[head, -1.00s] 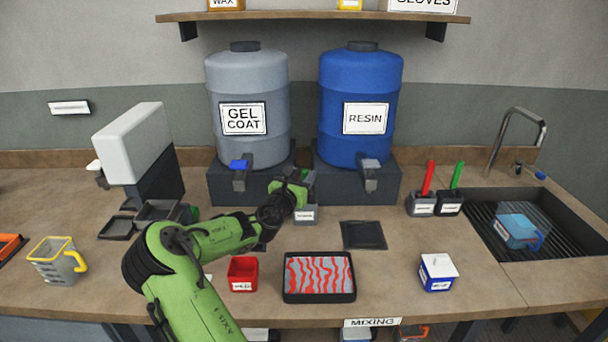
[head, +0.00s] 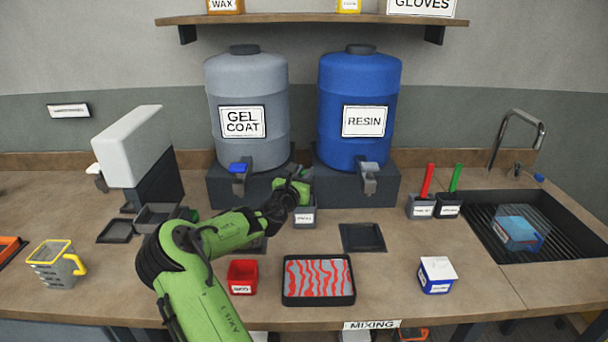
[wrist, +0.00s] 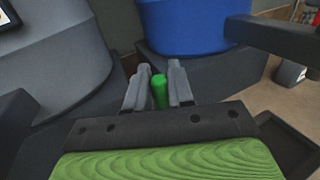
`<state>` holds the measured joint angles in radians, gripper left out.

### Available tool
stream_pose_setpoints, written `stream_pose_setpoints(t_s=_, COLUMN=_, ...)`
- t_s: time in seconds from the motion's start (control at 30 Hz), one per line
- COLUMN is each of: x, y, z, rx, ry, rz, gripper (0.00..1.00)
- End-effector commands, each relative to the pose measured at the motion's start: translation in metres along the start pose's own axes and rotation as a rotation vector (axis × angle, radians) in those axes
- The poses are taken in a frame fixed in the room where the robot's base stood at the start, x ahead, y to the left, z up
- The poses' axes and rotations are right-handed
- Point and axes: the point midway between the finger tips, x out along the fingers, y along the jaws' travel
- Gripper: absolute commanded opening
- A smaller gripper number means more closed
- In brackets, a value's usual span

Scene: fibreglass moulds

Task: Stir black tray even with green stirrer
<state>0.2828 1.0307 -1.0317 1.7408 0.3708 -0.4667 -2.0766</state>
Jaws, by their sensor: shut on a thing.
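The black tray (head: 318,299) stands at the front middle of the bench in the head view. Its grey content has uneven red wavy streaks. My gripper (head: 304,178) is in front of the two barrels, above or beside a small grey labelled pot (head: 304,218). In the wrist view my gripper (wrist: 158,85) is shut on a green stirrer (wrist: 160,92), a rounded green stick between the fingers. Its lower part is hidden. Another green stick (head: 455,178) stands in a dark labelled holder (head: 448,206) at the right.
A red pot (head: 242,277) is left of the tray and a blue-and-white box (head: 436,276) right of it. A flat dark tray (head: 362,238) lies behind. A red stick (head: 427,181) stands in a grey holder (head: 421,207). The sink (head: 557,240) is at right.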

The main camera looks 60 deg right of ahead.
Motion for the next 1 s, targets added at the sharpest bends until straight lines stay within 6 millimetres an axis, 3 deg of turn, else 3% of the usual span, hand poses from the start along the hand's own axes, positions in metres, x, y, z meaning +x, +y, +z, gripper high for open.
stream_pose_setpoints(t_s=0.1, x=0.0, y=0.0, z=0.016, rx=0.0, ry=-0.001, rz=0.0, gripper=0.0)
stream_pose_setpoints(t_s=1.0, x=0.0, y=0.0, z=0.094, rx=-0.001, ry=-0.001, rz=0.0, gripper=0.0)
